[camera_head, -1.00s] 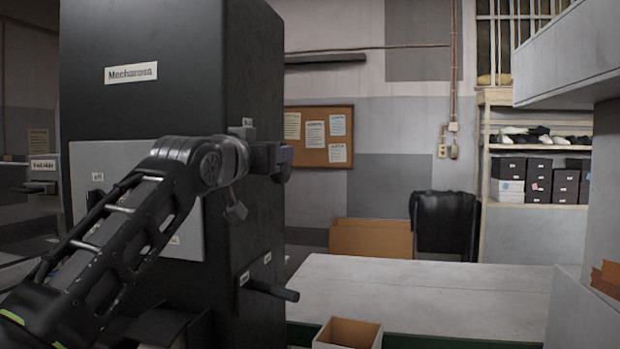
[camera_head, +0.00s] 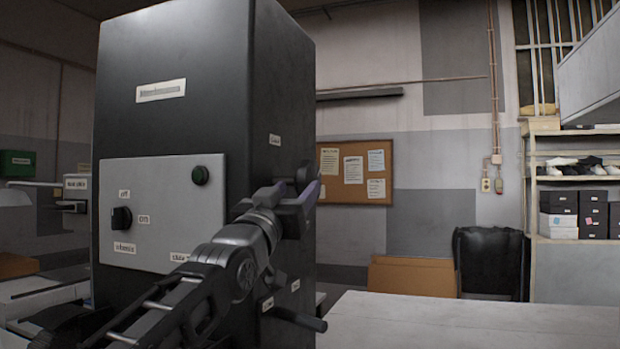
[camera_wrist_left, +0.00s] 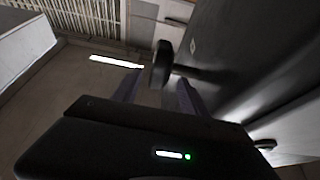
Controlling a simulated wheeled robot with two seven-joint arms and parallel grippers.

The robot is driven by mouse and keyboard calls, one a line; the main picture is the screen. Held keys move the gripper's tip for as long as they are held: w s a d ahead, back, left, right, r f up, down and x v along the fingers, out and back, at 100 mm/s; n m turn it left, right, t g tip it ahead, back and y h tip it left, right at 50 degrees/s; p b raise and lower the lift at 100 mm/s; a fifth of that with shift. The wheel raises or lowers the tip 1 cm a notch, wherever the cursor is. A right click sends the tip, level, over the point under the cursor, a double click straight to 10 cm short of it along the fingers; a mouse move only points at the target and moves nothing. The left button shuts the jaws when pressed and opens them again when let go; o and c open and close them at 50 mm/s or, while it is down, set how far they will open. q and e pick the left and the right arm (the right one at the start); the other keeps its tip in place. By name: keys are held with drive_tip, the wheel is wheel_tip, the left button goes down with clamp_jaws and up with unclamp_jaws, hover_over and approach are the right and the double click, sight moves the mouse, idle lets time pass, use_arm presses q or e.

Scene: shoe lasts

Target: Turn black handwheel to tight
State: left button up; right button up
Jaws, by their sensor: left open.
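The black handwheel (camera_wrist_left: 160,66) shows in the left wrist view as a dark disc on a thin shaft that comes from the machine side (camera_wrist_left: 240,60). My left gripper (camera_wrist_left: 157,88) is open, with one purple-grey finger on each side of the disc's lower part. I cannot tell whether the fingers touch it. In the head view my left gripper (camera_head: 304,192) is at the right side of the tall black machine (camera_head: 200,90), by a small label, and largely hides the wheel there. My right gripper is not in view.
A black lever (camera_head: 300,319) sticks out below my gripper. A pale tabletop (camera_head: 450,320) lies at the right, largely clear in view.

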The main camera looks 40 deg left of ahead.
sight(306, 177)
use_arm(q)
drive_tip(key=p+x, duration=0.3)
drive_tip(key=x, duration=0.3)
drive_tip(key=shift+r, duration=0.2)
drive_tip(key=shift+w+a+p, duration=0.2)
drive_tip(key=shift+w+p, duration=0.25)
drive_tip(key=shift+w, duration=0.15)
drive_tip(key=shift+c, duration=0.5)
clamp_jaws()
